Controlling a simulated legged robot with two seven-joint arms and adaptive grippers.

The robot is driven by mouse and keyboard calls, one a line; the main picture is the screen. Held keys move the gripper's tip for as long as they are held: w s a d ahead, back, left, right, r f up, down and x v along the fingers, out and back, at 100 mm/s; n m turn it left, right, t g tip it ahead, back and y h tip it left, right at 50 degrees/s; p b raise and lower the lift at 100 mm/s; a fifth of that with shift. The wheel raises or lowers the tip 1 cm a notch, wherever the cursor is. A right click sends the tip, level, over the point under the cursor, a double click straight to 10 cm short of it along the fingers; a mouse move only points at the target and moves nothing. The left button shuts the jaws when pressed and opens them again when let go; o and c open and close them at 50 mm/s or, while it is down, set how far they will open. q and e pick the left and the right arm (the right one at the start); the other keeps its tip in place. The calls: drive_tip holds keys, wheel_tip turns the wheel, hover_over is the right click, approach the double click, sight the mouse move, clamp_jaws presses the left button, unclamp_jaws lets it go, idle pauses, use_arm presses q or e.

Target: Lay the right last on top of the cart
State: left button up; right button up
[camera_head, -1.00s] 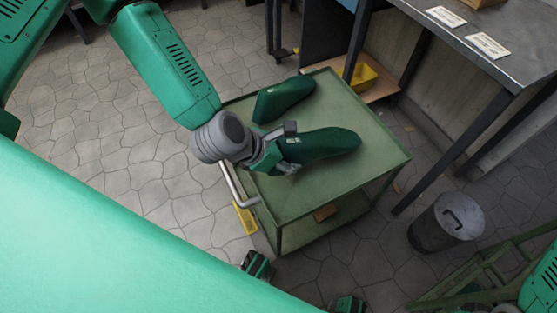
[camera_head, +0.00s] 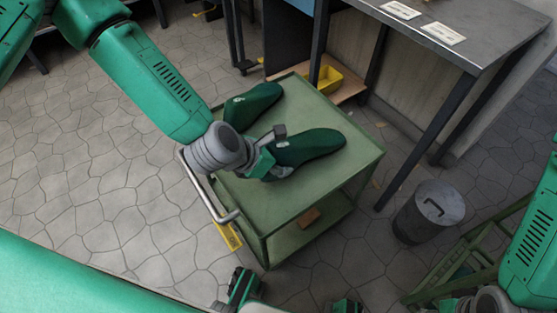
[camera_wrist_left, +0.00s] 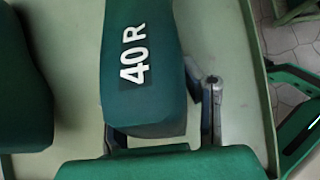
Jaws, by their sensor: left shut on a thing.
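The right last (camera_head: 312,146), dark green and marked "40 R", is over the cart top, low and roughly level. I cannot tell whether it touches the surface. My left gripper (camera_head: 274,158) is shut on its near end. In the left wrist view the right last (camera_wrist_left: 140,60) sits between the two fingers (camera_wrist_left: 163,118), its label facing up. The green cart (camera_head: 340,170) has a flat top, a lower shelf and a handle on its left side.
A second green last (camera_head: 253,104) lies on the cart beside the held one; it also shows in the left wrist view (camera_wrist_left: 22,90). A metal table (camera_head: 450,50) stands behind right, a grey bin (camera_head: 428,212) right. The cart's near top is bare.

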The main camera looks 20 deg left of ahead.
idle(0.6)
use_arm(q)
drive_tip(key=o, duration=1.2)
drive_tip(key=shift+f, duration=0.1)
drive_tip(key=shift+s, duration=0.1)
drive_tip(key=v, duration=1.1)
drive_tip(key=shift+s+a+r, duration=0.1)
drive_tip(key=shift+a+r, duration=0.1)
drive_tip(key=shift+r, duration=0.15)
